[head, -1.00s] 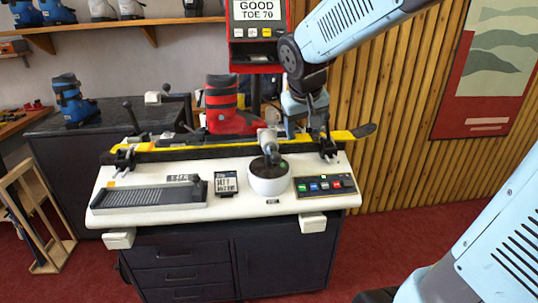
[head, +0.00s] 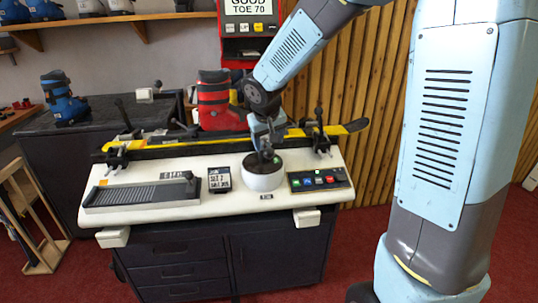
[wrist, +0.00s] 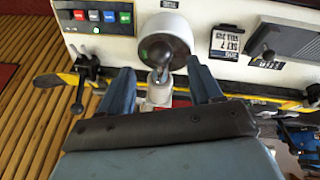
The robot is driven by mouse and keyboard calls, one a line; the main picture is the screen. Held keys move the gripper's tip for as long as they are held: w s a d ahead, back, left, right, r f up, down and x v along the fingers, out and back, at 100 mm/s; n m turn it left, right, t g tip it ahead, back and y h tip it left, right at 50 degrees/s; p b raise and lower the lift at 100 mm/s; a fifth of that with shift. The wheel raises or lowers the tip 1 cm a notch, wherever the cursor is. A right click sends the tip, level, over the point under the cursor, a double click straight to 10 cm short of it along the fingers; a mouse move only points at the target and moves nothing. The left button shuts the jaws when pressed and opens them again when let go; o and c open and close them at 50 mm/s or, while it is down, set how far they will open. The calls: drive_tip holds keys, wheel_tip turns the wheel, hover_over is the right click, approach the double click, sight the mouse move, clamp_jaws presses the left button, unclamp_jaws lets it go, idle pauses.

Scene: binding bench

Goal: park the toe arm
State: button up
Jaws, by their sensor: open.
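My gripper (head: 266,150) is open around the lever, without visible grip. In the head view my gripper hides most of the lever. A yellow ski (head: 200,141) lies along the bench behind, with a red boot (head: 217,100) on it.
The screen (head: 251,8) reads GOOD TOE 70. A button panel (head: 320,179) is right of the housing; a small display card (head: 219,180) and a ridged tray (head: 140,192) are left. Clamps hold the ski at both ends. A blue boot (head: 62,98) stands on the dark bench at left.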

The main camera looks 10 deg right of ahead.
sight(269, 150)
drive_tip(key=x, duration=0.7)
drive_tip(key=shift+w+f, duration=0.15)
drive_tip(key=shift+f, duration=0.15)
clamp_jaws()
idle(0.4)
